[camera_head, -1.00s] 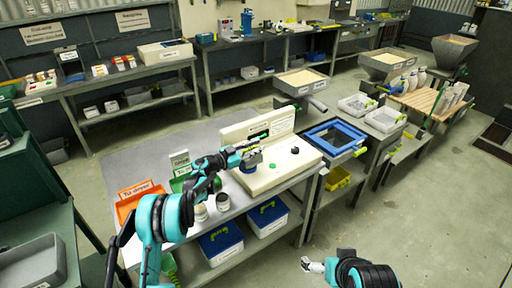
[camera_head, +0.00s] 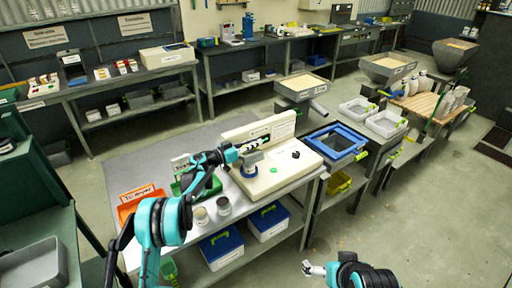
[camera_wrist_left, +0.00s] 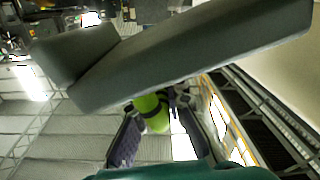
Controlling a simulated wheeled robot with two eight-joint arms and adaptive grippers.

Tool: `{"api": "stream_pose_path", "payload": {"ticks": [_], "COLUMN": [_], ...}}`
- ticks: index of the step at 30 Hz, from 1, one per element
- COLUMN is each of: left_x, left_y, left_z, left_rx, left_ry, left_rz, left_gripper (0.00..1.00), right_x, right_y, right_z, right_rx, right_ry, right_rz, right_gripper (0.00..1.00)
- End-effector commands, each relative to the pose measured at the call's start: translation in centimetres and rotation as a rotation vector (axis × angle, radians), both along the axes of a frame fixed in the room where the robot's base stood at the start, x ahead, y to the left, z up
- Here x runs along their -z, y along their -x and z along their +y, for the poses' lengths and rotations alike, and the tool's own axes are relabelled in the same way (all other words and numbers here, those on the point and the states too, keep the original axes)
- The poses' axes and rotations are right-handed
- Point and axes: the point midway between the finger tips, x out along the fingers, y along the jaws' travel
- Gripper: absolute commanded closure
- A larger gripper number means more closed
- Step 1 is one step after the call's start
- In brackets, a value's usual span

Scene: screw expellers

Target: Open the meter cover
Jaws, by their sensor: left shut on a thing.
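The meter is a cream device on the near table, with a flat base (camera_head: 288,172) and an upright cream cover (camera_head: 284,124) along its back edge. A round grey-blue part, a black knob (camera_head: 295,155) and a small green button are on the base. My left gripper (camera_head: 258,147) is at the front of the cover, above the round part. In the left wrist view it is shut on a lime-green handle (camera_wrist_left: 151,111), below a large dark grey slab. My right gripper (camera_head: 312,268) is low in front, away from the table; its finger gap is unclear.
An orange bin (camera_head: 140,200) and a green bin stand left of the meter, with two small jars (camera_head: 223,206) in front. A blue-framed tray (camera_head: 337,141) is to the right. Blue-lidded boxes (camera_head: 220,243) sit on the lower shelf.

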Motion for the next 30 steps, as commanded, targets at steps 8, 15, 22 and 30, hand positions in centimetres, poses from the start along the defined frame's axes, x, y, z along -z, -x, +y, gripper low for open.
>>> {"api": "stream_pose_path", "payload": {"ticks": [8, 15, 22, 30], "left_x": [-1.0, -1.3, -1.3, -1.3], "left_y": [-1.1, -1.6, -1.7, -1.7], "left_z": [0.9, 1.3, 1.4, 1.5], "left_rx": [-0.003, -0.005, -0.006, -0.007], "left_ry": [0.073, 0.072, 0.07, 0.07], "left_rz": [0.099, 0.097, 0.096, 0.096], "left_gripper": [1.0, 1.0, 1.0, 0.8], "right_x": [-0.3, -0.4, -0.4, -0.4], "right_y": [0.0, 0.0, 0.0, 0.0], "right_z": [0.0, 0.0, 0.0, 0.0], "right_rx": [0.0, 0.0, 0.0, 0.0], "right_ry": [0.0, 0.0, 0.0, 0.0], "right_rz": [0.0, 0.0, 0.0, 0.0], "right_gripper": [0.0, 0.0, 0.0, 0.0]}}
